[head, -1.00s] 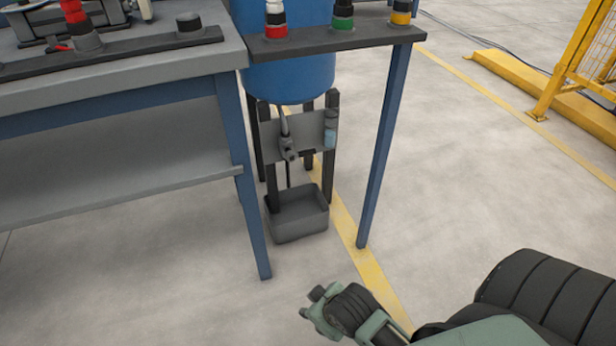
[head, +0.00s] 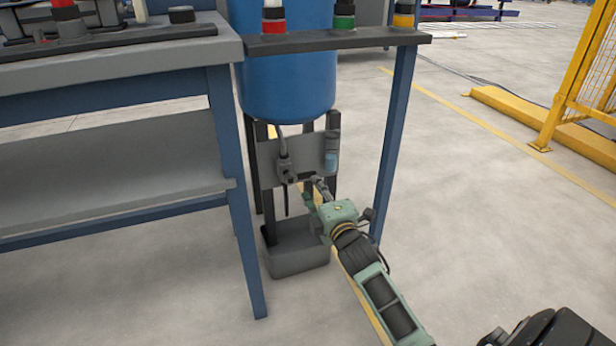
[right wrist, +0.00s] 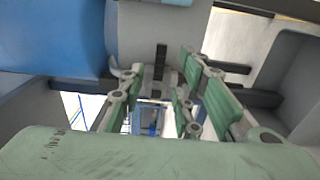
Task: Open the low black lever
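A thin black lever (head: 286,203) hangs straight down below the grey valve (head: 286,170) on the grey plate under the blue tank, in the head view. My right gripper (head: 316,191) is just right of the valve and lever, in front of the plate. In the right wrist view its two green fingers (right wrist: 160,95) stand apart, with nothing clearly held between them. A short dark bar (right wrist: 160,62) shows beyond the fingers; I cannot tell if it is the lever. My left gripper is out of view.
A grey bin (head: 296,258) stands on the floor below the valve. Dark stand legs and a blue table leg (head: 397,145) flank this tight spot. A workbench (head: 110,150) is at the left. The floor at right is clear up to the yellow barrier (head: 575,80).

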